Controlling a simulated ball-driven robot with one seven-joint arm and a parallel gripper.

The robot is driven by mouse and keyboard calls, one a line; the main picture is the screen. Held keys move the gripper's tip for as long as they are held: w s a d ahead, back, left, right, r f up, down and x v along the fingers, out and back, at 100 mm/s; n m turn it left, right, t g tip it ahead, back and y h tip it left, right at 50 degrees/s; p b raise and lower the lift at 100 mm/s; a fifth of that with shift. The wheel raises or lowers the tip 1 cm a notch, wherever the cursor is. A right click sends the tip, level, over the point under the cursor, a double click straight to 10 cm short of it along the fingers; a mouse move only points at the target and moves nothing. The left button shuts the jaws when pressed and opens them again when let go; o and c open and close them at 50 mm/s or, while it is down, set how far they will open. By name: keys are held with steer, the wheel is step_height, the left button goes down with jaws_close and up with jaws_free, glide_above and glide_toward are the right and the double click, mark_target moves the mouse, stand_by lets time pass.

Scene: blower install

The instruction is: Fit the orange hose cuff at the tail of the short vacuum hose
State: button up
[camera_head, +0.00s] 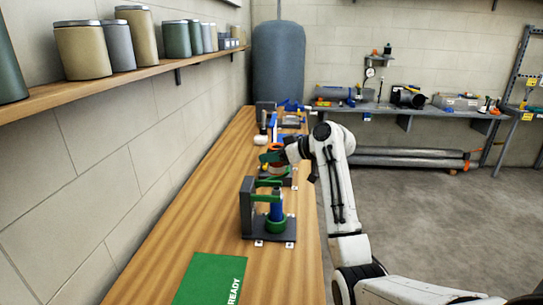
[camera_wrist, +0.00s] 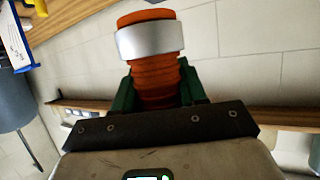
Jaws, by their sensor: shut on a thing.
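My gripper (camera_head: 271,157) is over the wooden bench in the head view, beside the second fixture. In the wrist view my gripper (camera_wrist: 160,90) has its green fingers shut on an orange ribbed piece, which I take for the orange hose cuff (camera_wrist: 157,75). A wide silver band (camera_wrist: 150,40) wraps it near its far end. The cuff also shows in the head view as a small orange ring (camera_head: 275,147). I cannot tell whether it touches the fixture below. The short vacuum hose cannot be made out clearly.
A near dark fixture (camera_head: 249,212) holds a blue cylinder (camera_head: 276,208) under a green arm. A second fixture (camera_head: 285,182) stands behind it, partly hidden. A green READY mat (camera_head: 208,278) lies in front. A shelf of canisters (camera_head: 130,83) runs along the left wall.

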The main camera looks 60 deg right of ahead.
steer(key=shift+f+b, duration=1.5)
steer(key=shift+f, duration=1)
steer(key=shift+f+b, duration=1.25)
steer(key=shift+f, duration=0.7)
steer(key=o, duration=1.1)
steer(key=shift+o, duration=0.2)
steer(key=shift+s, duration=0.1)
steer(key=b+v, duration=0.1)
steer(key=v, duration=0.9)
steer(key=shift+s+r, duration=0.25)
steer(key=shift+s, duration=0.05)
